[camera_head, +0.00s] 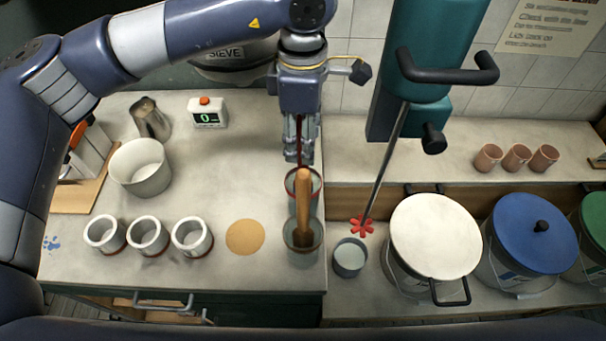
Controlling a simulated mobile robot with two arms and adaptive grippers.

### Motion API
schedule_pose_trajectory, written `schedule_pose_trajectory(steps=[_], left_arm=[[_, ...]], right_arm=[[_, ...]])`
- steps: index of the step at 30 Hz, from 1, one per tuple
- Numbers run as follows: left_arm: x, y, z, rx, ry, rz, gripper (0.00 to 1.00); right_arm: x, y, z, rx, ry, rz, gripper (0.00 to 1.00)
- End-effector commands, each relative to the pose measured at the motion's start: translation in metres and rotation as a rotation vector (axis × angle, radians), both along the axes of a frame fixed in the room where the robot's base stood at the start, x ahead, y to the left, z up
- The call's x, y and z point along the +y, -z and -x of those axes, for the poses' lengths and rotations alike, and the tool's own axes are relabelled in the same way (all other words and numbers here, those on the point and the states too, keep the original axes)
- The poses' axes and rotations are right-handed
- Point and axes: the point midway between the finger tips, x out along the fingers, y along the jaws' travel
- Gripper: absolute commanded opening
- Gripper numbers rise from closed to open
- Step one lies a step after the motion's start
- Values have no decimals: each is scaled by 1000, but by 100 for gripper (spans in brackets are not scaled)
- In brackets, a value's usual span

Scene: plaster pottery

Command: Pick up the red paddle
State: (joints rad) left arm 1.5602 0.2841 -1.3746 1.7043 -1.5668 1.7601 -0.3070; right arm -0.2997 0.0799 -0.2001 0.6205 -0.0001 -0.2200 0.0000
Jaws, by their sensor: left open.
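A thin dark-red handle (299,130), apparently the red paddle's, stands upright from a red-rimmed container (289,186) near the counter's right edge. My left gripper (299,152) comes down from above, open, with its fingers around or just in front of this handle; I cannot tell whether they touch it. The paddle's lower end is hidden. A wooden paddle (303,195) stands in a grey container (289,240) in front and partly covers the red-rimmed one. My right gripper is not in view.
A teal mixer (416,45) with a rod and red mixing head (362,227) stands to the right, above a small grey cup (349,258). A tan disc (245,237) lies flat nearby.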

Motion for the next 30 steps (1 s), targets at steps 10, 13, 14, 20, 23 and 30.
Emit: schedule_pose_trajectory(steps=[10,13,14,20,23,30], left_arm=[[0,9,0,0,2,0,37],[0,8,0,0,2,0,14],[0,8,0,0,2,0,8],[0,8,0,-1,2,0,0],[0,8,0,-1,2,0,0],[-1,2,-1,-3,1,1,0]], right_arm=[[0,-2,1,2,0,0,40],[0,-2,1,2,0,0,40],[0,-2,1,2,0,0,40],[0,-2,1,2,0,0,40],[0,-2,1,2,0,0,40],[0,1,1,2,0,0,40]])
